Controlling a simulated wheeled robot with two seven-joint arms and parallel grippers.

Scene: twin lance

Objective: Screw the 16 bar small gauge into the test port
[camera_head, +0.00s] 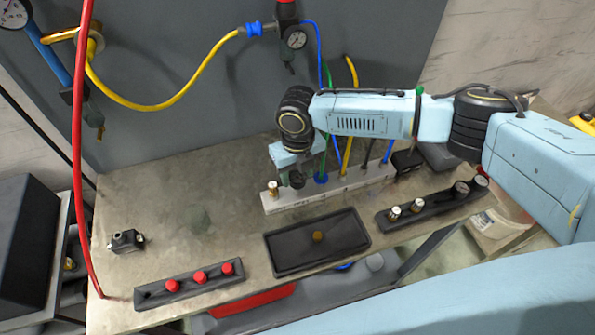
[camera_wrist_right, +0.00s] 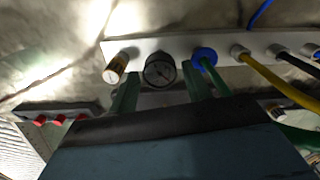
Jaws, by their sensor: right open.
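A small round gauge (camera_wrist_right: 160,71) with a dark face shows in the right wrist view, at the white port block. It stands between a brass-and-silver fitting and a blue collar. In the head view it is a small dark shape (camera_head: 297,180) under my right gripper (camera_head: 291,168). In the right wrist view the two green fingers of my right gripper (camera_wrist_right: 160,86) are spread, one on each side of the gauge's lower part. I cannot tell whether they touch it or how deep its thread sits. Its scale is too small to read. The white port block (camera_head: 345,189) lies on the bench.
Coloured hoses rise from the block, with a blue collar (camera_head: 321,177) nearest. A black rack (camera_head: 438,206) with several gauges and fittings is at right. A black tray (camera_head: 290,255) holds a brass piece (camera_head: 318,236). A red-capped rack (camera_head: 190,285) and black fitting (camera_head: 127,240) are at left.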

